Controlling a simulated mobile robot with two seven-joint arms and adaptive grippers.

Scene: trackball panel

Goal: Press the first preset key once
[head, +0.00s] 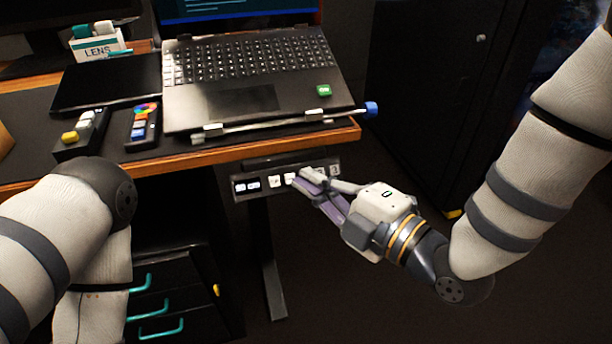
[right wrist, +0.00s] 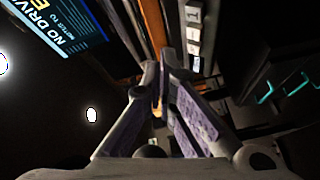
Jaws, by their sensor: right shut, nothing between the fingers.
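A dark control panel (head: 262,172) hangs under the desk's front edge in the head view. It has two dark keys with white marks at the left (head: 246,185) and white keys (head: 274,181) to their right. The labels are too small to read surely, so I cannot tell which is the first preset key. My right gripper (head: 299,178) is shut and empty, its fingertips at the panel's white keys, hiding part of the row. Whether they touch is unclear. In the right wrist view, a row of pale keys (right wrist: 194,32) lies just right of the fingertips (right wrist: 160,70). My left gripper is out of view.
The wooden desk edge (head: 250,147) runs just above the panel. On the desk are a laptop (head: 250,85), a small remote (head: 142,125) and a dark box with buttons (head: 80,135). A desk leg (head: 268,265) and a drawer unit (head: 180,290) stand below.

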